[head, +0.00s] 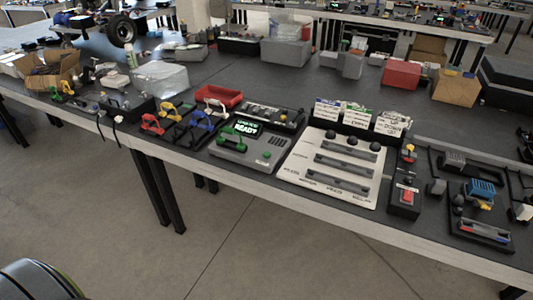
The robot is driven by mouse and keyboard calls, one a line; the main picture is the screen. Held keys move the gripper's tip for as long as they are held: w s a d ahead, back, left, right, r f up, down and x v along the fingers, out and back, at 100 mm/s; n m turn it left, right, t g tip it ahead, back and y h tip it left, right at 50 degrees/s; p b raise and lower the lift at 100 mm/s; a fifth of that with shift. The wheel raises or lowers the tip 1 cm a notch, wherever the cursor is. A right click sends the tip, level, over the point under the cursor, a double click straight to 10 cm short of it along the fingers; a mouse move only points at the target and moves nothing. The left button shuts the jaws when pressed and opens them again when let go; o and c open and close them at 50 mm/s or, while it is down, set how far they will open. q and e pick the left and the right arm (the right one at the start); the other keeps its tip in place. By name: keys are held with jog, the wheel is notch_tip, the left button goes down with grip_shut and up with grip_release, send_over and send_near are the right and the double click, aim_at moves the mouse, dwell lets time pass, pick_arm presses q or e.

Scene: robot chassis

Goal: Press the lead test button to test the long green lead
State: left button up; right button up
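A grey tester box (243,151) stands near the front edge of the table, in the middle of the head view. Its lit screen (246,127) shows green text that seems to include READY. A green lead (232,142) lies on the left part of the tester's top; whether its ends are plugged in is too small to tell. Small buttons (273,147) sit on the tester's right side; their labels cannot be read. Neither of my grippers is in view.
Left of the tester are red (151,124), yellow and blue leads on a dark rack, with a red tray (219,96) behind. To the right are a white slotted board (333,167) with black knobs and a control box with a red button (407,196). Clear boxes stand farther back.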

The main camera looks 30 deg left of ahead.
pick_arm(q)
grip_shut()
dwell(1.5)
